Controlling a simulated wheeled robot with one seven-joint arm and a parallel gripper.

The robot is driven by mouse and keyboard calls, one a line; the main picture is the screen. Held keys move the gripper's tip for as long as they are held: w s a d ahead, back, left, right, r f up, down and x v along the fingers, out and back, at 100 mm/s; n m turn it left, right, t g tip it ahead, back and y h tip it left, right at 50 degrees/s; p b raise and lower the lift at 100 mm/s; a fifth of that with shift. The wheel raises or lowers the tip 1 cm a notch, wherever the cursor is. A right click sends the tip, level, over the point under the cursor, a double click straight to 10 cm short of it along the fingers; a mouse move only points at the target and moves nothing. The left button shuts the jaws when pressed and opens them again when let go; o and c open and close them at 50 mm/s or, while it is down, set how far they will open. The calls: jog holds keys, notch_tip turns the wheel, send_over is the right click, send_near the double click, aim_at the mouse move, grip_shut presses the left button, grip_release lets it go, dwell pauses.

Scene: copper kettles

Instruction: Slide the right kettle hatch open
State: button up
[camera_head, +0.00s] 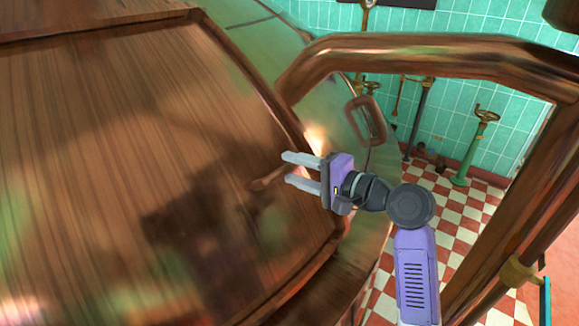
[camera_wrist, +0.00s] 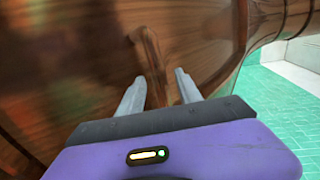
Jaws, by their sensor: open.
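The hatch (camera_head: 110,110) is a large brown, wood-grained panel filling the left of the head view, framed by a raised rim. A small brown handle (camera_head: 262,184) stands out near its right side. It also shows in the wrist view (camera_wrist: 148,48) as an upright curved bar. My gripper (camera_head: 288,169) is open and points left at the panel, with its fingertips close to the handle. In the wrist view the bar lies ahead of and between the two grey fingers (camera_wrist: 159,77). I cannot tell whether the fingers touch it.
A thick copper rail (camera_head: 430,55) arches over the right side of my arm. A copper loop (camera_head: 366,120) sits on the shiny kettle body beyond the rim. A green valve post (camera_head: 475,145) stands on the checkered floor (camera_head: 440,215) by the tiled wall.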

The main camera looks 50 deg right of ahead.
jog(key=shift+w+f, duration=0.15)
jog(key=shift+w, duration=0.75)
jog(key=shift+a, duration=0.1)
grip_shut()
dwell(0.7)
